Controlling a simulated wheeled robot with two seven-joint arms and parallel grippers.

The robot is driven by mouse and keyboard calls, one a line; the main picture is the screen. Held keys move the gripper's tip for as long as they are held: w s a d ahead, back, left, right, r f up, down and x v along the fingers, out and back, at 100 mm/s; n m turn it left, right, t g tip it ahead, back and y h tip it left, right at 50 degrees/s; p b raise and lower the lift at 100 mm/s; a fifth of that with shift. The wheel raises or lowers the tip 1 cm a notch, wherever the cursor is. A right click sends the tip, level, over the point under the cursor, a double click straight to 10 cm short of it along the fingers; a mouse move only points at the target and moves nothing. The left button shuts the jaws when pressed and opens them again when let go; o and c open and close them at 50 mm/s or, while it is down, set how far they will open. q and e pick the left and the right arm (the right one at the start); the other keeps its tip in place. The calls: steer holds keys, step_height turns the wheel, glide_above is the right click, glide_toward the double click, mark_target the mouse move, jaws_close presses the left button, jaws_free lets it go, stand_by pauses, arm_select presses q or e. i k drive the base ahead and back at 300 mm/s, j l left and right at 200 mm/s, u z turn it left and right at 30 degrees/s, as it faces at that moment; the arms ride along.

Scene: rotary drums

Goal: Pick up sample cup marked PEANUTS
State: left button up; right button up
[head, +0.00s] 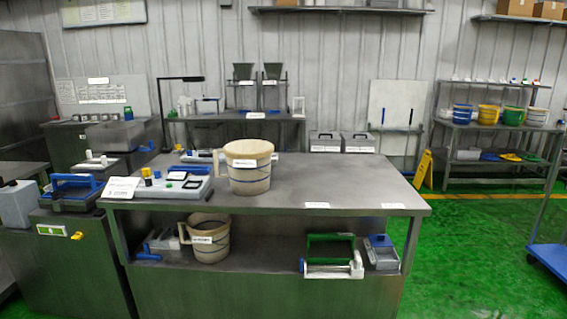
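I cannot make out the word PEANUTS on any label from here. A tan mug-like tub (249,172) with a side handle, dark bands and a white label stands upright on the near steel table. A similar tub (206,241), also labelled, stands on the shelf beneath. The print on both labels is too small to read surely. Small dark cups (84,118) stand in a row on the back left counter; I cannot tell their markings. Neither of my grippers is in view.
The steel table (340,180) is mostly clear right of the tub. A grey tray of small items (158,188) lies at its left. A green-framed roller device (332,255) sits on the lower shelf. Coloured buckets (488,114) stand on the right rack. Green floor (480,245) is open at right.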

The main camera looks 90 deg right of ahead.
mark_target(275, 158)
steer(key=z, duration=2.5)
steer(key=i+l, duration=0.1)
steer(key=i, duration=0.4)
steer(key=i+l, duration=0.15)
steer(key=i, duration=0.3)
steer(key=i+l, duration=0.1)
steer(key=i, duration=0.4)
